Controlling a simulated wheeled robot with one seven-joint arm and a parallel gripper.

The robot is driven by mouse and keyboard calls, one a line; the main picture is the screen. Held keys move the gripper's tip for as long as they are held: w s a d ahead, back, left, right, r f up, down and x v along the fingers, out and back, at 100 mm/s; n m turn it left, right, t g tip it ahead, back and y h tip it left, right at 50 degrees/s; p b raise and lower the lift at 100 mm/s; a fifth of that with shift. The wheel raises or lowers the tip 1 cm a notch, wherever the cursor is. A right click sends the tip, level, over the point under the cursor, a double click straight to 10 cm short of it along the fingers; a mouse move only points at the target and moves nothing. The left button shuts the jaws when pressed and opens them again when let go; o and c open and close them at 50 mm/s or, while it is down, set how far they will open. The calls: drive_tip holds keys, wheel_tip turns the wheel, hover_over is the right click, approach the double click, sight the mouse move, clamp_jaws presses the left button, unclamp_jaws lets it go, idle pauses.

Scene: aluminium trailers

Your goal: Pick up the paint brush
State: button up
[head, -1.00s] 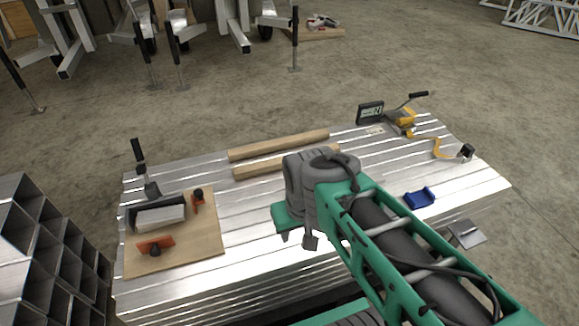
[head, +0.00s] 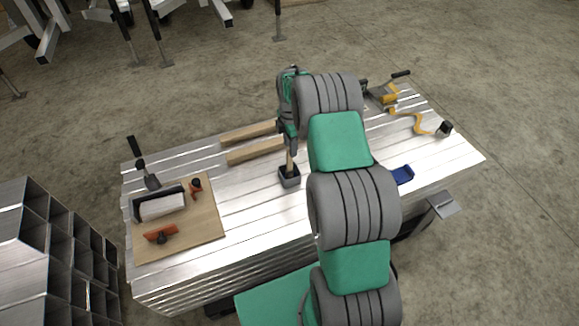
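A light wooden handle, which looks like the paint brush (head: 289,162), stands upright with its lower end in a small dark grey square container (head: 289,178) on the metal-slatted table (head: 262,205). The brush's bristles are hidden. My gripper (head: 291,148) points down right over the handle, with its fingertips at the handle's top. It is too small in the picture to tell whether the fingers are closed on it or only beside it.
A board (head: 205,225) with orange-handled tools is at left. A blue tray (head: 402,175) and yellow tools (head: 420,121) are at right. A metal rack (head: 45,255) stands beside the table.

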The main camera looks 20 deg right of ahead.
hover_over(289, 170)
drive_tip(key=f, duration=0.6)
drive_tip(key=shift+w+d+p, duration=0.25)
drive_tip(key=shift+w+p, duration=0.15)
drive_tip(key=shift+c, duration=0.6)
clamp_jaws()
